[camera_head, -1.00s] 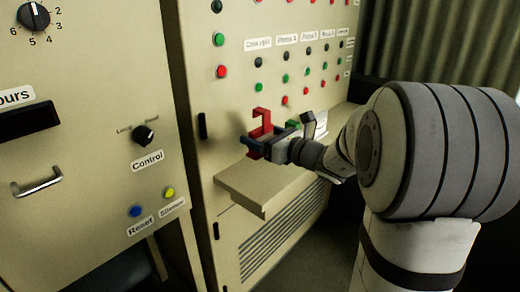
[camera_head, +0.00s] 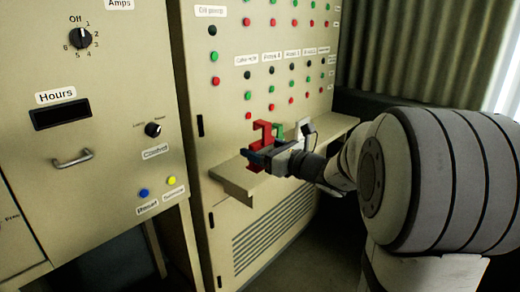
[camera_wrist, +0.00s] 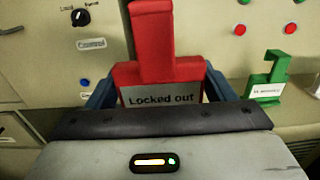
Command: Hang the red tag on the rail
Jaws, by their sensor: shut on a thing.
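The red tag (camera_wrist: 152,50) fills the middle of the wrist view, upright, with a label reading "Locked out" and a hook-shaped top. My gripper (camera_wrist: 160,100) is shut on its lower body, a blue finger at each side. In the head view the red tag (camera_head: 263,132) stands up from my gripper (camera_head: 262,155), in front of the cabinet and by the ledge. I cannot tell how far above the ledge it is. No rail can be made out for certain in these frames.
A green tag (camera_wrist: 268,80) stands on the right in the wrist view, and partly shows behind the red tag (camera_head: 279,131). A ledge (camera_head: 232,178) juts from the cabinet of buttons. The left cabinet carries a handle (camera_head: 73,159), a control knob (camera_head: 153,129) and blue and yellow buttons.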

